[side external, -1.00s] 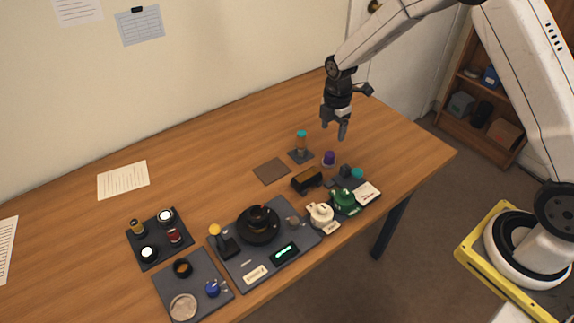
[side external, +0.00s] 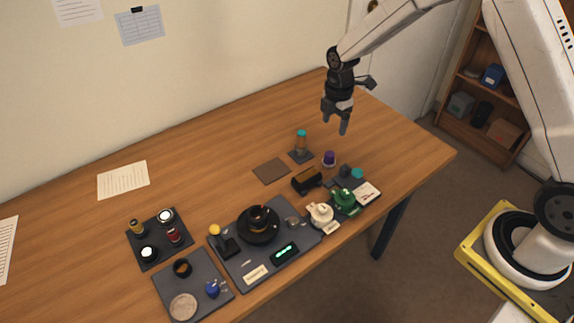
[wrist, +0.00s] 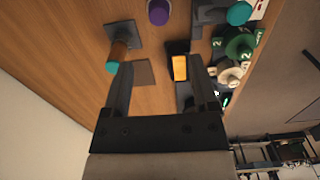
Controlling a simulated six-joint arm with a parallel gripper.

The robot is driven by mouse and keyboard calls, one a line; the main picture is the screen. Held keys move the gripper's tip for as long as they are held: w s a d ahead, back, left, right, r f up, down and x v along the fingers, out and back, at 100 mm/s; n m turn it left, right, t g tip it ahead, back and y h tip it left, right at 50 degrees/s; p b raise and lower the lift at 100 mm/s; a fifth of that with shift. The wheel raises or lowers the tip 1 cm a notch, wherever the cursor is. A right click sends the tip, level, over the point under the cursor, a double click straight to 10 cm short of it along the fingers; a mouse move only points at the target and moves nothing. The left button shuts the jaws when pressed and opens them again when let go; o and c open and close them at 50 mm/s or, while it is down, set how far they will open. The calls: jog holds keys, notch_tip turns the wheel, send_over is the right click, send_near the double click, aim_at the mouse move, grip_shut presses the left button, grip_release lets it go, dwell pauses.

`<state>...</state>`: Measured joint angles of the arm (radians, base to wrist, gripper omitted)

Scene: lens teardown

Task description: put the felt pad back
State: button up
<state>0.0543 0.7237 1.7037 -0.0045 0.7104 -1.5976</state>
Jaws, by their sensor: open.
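My gripper (side external: 335,124) is open and empty, pointing down above the back right part of the table, clear of everything. In the wrist view its two fingers (wrist: 161,60) stand wide apart. A flat brown square (side external: 271,171) lies on the bare table, left of and below my gripper in the side view; it also shows between the fingers in the wrist view (wrist: 145,72). It looks like a pad, but I cannot tell whether it is felt. A teal-topped brown cylinder (side external: 301,143) stands upright on a small dark square base.
A dark open box (side external: 307,180), a purple-topped piece (side external: 329,158) and green and white round parts (side external: 344,200) stand nearby. A grey mat (side external: 241,262) holds the black lens (side external: 258,224). Dark trays (side external: 143,253) lie left. The table's back is mostly clear.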

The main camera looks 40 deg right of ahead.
jog(key=s+a+r+m+t, duration=0.1)
jog(key=s+r+m, duration=0.2)
jog(key=s+m, duration=0.6)
jog(key=s+a+r+m+t, duration=0.1)
jog(key=s+r+m, duration=0.3)
jog(key=s+m, duration=0.4)
jog(key=s, duration=0.2)
jog(key=shift+s+a+m+t, duration=0.3)
jog(key=shift+s+m, duration=0.05)
jog(key=shift+m, duration=0.05)
